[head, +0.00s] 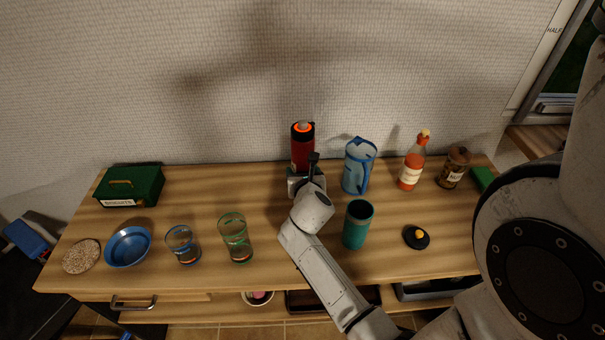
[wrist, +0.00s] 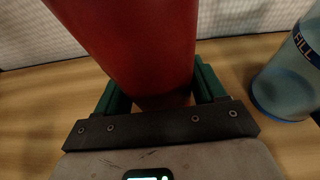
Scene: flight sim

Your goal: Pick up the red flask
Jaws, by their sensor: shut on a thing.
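The red flask (head: 302,151) stands near the back of the wooden counter, close to the wall, with a black top and an orange-red ring. In the wrist view its red body (wrist: 135,45) fills the upper middle, between the green fingers. My gripper (wrist: 155,95) is shut on the flask, one finger on each side. In the head view my gripper (head: 305,176) is at the flask's lower part and hides its base. I cannot tell whether the base touches the counter.
Right of the flask are a blue-rimmed clear jug (head: 358,168), a teal cup (head: 356,226), a sauce bottle (head: 412,163) and a brown jar (head: 453,168). Left are two glasses (head: 236,240), a blue bowl (head: 128,247) and a green box (head: 131,186). The counter (head: 215,185) immediately left is clear.

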